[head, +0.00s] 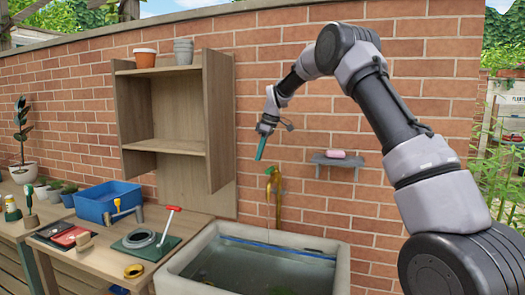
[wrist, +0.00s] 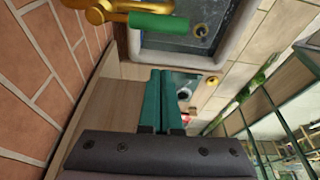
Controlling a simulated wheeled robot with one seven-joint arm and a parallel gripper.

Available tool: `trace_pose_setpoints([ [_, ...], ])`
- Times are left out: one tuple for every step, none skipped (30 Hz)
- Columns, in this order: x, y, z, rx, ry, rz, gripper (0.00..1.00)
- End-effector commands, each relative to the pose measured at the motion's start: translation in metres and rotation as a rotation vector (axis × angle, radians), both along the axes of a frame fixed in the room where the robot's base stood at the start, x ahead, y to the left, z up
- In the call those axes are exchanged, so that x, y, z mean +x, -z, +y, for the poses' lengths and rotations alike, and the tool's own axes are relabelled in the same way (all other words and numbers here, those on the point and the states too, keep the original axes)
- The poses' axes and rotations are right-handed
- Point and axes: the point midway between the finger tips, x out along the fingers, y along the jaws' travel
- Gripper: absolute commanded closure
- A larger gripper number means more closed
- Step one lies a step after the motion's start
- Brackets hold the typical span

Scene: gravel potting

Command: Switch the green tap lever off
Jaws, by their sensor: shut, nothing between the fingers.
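The brass tap (head: 278,190) is on the brick wall above the stone basin (head: 187,257). Its green lever is small in the head view; in the wrist view the green lever (wrist: 160,22) sticks out to the right from the brass tap body (wrist: 108,10). My gripper (head: 260,157) is above and slightly left of the tap, its teal fingers pointing down. In the wrist view the fingers (wrist: 162,75) are closed together with nothing between them. They are apart from the lever.
The basin holds water. A wooden shelf (head: 163,146) stands left of my gripper, with pots on top. A small grey wall shelf (head: 345,162) with a pink bar (head: 336,153) is right of the tap. The bench at left holds a blue crate (head: 105,213) and tools.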

Motion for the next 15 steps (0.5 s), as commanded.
trace_pose_setpoints([
  [0.0,0.013,0.004,-0.001,-0.001,0.005,1.0],
  [0.001,0.019,0.006,-0.001,0.0,0.005,1.0],
  [0.002,0.028,0.008,-0.002,0.0,0.004,1.0],
  [0.003,0.034,0.01,-0.001,0.001,0.005,1.0],
  [0.004,0.04,0.012,0.0,0.001,0.005,1.0],
  [0.004,0.048,0.014,-0.001,0.0,0.004,1.0],
  [0.005,0.053,0.016,-0.001,0.0,0.004,1.0],
  [0.006,0.059,0.018,-0.001,0.0,0.004,1.0],
  [0.003,0.052,0.007,0.0,0.004,-0.001,1.0],
  [0.001,0.05,0.002,0.0,0.004,-0.001,1.0],
  [0.0,0.049,-0.002,0.0,0.004,-0.001,1.0],
  [-0.002,0.049,-0.007,-0.001,0.005,0.001,1.0],
  [-0.003,0.048,-0.01,0.0,0.003,0.0,1.0],
  [-0.004,0.047,-0.012,0.0,0.003,0.0,1.0],
  [-0.006,0.047,-0.015,0.0,0.003,0.001,1.0],
])
